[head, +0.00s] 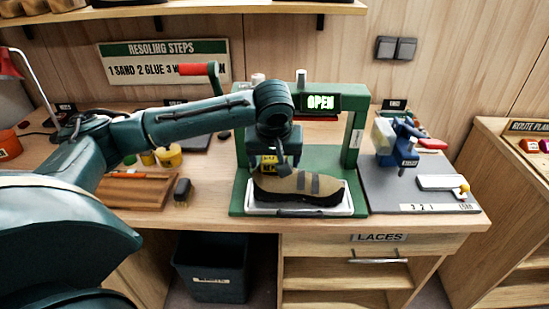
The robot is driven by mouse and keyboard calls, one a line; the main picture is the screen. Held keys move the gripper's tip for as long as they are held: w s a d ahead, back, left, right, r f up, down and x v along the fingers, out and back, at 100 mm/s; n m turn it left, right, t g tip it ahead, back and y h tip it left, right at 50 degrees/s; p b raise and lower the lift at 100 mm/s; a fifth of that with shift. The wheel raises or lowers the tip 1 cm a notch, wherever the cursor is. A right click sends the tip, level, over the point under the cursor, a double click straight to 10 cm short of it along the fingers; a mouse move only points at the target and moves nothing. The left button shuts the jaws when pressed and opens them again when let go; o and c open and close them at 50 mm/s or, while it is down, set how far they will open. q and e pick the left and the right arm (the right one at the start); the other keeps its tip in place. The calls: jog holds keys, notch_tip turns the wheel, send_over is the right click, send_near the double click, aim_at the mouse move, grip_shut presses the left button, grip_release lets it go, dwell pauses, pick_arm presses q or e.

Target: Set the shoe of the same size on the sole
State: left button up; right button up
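A tan shoe (322,186) with grey straps and a dark sole edge stands upright in the green press (238,190), toe to the right. A white tray or plate (352,208) shows under it. A separate sole under the shoe cannot be told apart from the shoe's dark lower edge. My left gripper (278,166) points down at the shoe's heel end, touching or very close to its collar. Its fingers are small and partly hidden, so their opening is unclear. A yellow tag (268,163) shows beside the fingers. My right gripper is out of view.
The press display (321,102) reads OPEN. A grey mat (385,190) with a blue clamp (404,150) and a white block lies to the right. A brown board (135,190), a dark brush-like item (182,189) and yellow pots lie left. A dark bin (212,285) stands below.

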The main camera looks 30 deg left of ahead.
pick_arm(q)
jog(key=shift+o, duration=0.5)
jog(key=shift+f, duration=0.1)
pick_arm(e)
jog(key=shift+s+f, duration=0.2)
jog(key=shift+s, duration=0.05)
